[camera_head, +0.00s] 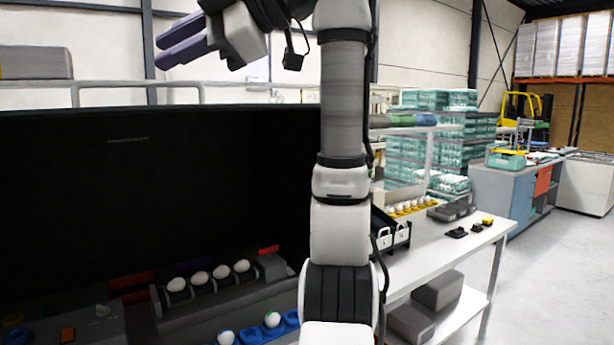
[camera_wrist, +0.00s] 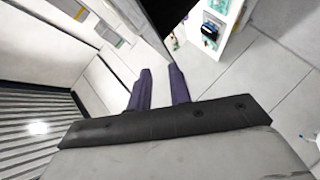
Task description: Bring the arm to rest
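My arm (camera_head: 340,230) rises upright through the middle of the head view and bends over to the left at the top. My gripper (camera_head: 160,51) is high at the upper left, pointing left, well above the work surfaces. Its two purple fingers are parallel with a gap between them. In the wrist view my gripper (camera_wrist: 160,72) also shows the two fingers apart with nothing between them. The upper part of the arm is cut off by the top of the head view.
A large black panel (camera_head: 150,190) fills the left, below my gripper. White eggs (camera_head: 222,271) sit in a row at its foot, near a blue egg tray (camera_head: 254,334). A white table (camera_head: 455,240) stands right of my arm. Open floor (camera_head: 560,280) lies at the far right.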

